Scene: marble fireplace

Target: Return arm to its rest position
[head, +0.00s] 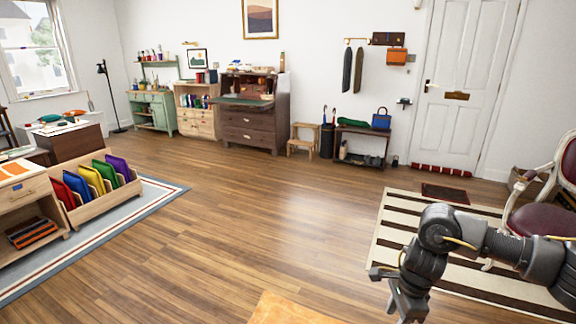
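My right arm (450,240) comes in from the right edge, dark grey, and bends at an elbow-like joint. Its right gripper (404,308) hangs downward near the bottom edge, above the floor and the striped rug. The gripper's lower end is cut off by the frame, so I cannot tell whether its fingers are open or shut. I see nothing held in the part that shows. My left arm and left gripper are not in view.
A striped rug (395,230) and a dark red chair (545,222) lie near my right arm. A wooden surface (285,310) shows at the bottom. A divided wooden rack (100,205) with coloured cushions stands left. The wooden floor (235,220) in the middle is clear.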

